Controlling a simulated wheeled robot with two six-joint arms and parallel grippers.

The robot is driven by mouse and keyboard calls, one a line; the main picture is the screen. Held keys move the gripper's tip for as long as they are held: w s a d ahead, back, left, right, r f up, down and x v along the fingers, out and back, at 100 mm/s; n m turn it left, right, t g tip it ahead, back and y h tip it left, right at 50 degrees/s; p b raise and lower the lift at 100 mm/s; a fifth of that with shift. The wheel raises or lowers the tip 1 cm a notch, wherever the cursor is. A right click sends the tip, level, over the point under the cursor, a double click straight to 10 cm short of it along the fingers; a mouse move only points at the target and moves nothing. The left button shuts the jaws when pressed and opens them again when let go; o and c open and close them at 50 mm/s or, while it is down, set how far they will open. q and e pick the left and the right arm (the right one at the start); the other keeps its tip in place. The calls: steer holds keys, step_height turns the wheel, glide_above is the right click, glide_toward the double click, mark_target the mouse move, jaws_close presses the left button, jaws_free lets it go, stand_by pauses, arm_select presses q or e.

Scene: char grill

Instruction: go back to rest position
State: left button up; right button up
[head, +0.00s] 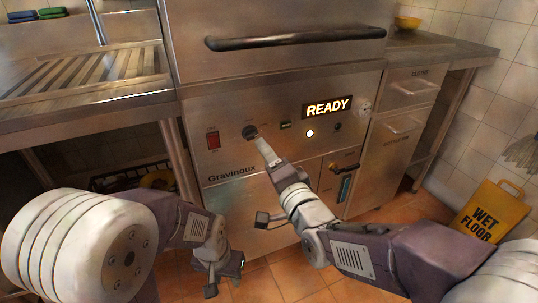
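My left gripper (236,267) hangs low in front of the machine, over the tiled floor, apart from the panel. Its fingers are too small and dark to tell whether it is open or shut. My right gripper (265,151) is raised in front of the control panel, its pale tip just below and right of the black knob (250,132). I cannot tell whether it touches the panel. Its fingers show as one narrow shape, so their opening is unclear. I see nothing held in either gripper.
The steel grill machine has a lit READY display (327,107), a red switch (213,140) and a long black handle (295,38). A slatted counter (85,72) stands left. A yellow wet floor sign (490,212) stands right. A yellow bowl (407,22) sits on the right counter.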

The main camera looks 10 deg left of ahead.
steer(key=w+d+r+m+t+h+p, duration=0.15)
steer(key=w+d+m+h+p, duration=0.3)
steer(key=d, duration=0.95)
steer(key=w+d+f+n+g+h, duration=0.1)
steer(key=d+f+g+h, duration=0.1)
steer(key=d+f+h, duration=0.3)
steer(key=s+d+f+n+g+p, duration=0.2)
steer(key=s+d+f+n+g, duration=0.1)
steer(key=s+d+f+g, duration=0.45)
steer(key=s+d+f+n+g, duration=0.1)
steer(key=s+f+n+g, duration=0.3)
steer(key=s, duration=0.4)
steer(key=s+d+f+n+g, duration=0.1)
steer(key=s+f+n+g, duration=0.15)
steer(key=s+f, duration=0.4)
step_height(320, 180, up, 39)
steer(key=n+p, duration=0.1)
steer(key=p, duration=3.7)
steer(key=shift+s+a+t, duration=0.3)
steer(key=shift+t, duration=0.05)
